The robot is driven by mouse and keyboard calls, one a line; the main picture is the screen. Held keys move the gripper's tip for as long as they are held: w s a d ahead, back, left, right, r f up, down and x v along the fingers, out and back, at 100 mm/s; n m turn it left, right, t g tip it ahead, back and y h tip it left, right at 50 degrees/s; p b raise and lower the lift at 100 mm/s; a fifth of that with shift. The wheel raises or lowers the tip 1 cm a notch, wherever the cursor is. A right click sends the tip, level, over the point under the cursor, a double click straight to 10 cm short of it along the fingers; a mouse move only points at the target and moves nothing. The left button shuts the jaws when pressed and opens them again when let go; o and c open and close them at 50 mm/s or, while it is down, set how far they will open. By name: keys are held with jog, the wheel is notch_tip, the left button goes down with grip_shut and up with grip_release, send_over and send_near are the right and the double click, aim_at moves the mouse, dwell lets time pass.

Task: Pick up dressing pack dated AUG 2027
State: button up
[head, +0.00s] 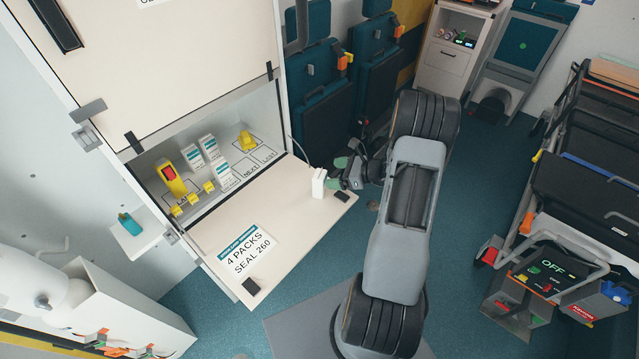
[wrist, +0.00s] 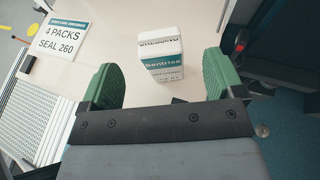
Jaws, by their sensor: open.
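A white dressing pack with a teal band (wrist: 163,62) stands upright on the fold-down shelf. Its top reads "DRESSING"; I cannot read a date on it. It also shows in the head view (head: 318,183), near the shelf's right end. My gripper (wrist: 161,78) is open, its two green pads apart, with the pack just ahead and between their directions; I see no clear contact. In the head view my gripper (head: 338,174) is beside the pack, on its right. Several more white and teal packs (head: 210,148) stand in the open locker; their dates are too small to read.
The fold-down shelf (head: 285,215) carries a card (head: 243,249) reading "4 PACKS SEAL 260". Inside the locker are a yellow device with a red face (head: 170,176) and small yellow items (head: 208,187). Folded seats (head: 330,115) stand behind; a stretcher (head: 590,170) is far right.

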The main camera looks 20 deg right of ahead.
aim_at(320, 174)
jog(key=shift+p+x, duration=0.8)
jog(key=shift+x, duration=2.3)
jog(key=shift+s, duration=0.1)
jog(key=c, duration=1)
jog(key=shift+c, duration=0.2)
jog(key=shift+r, duration=0.1)
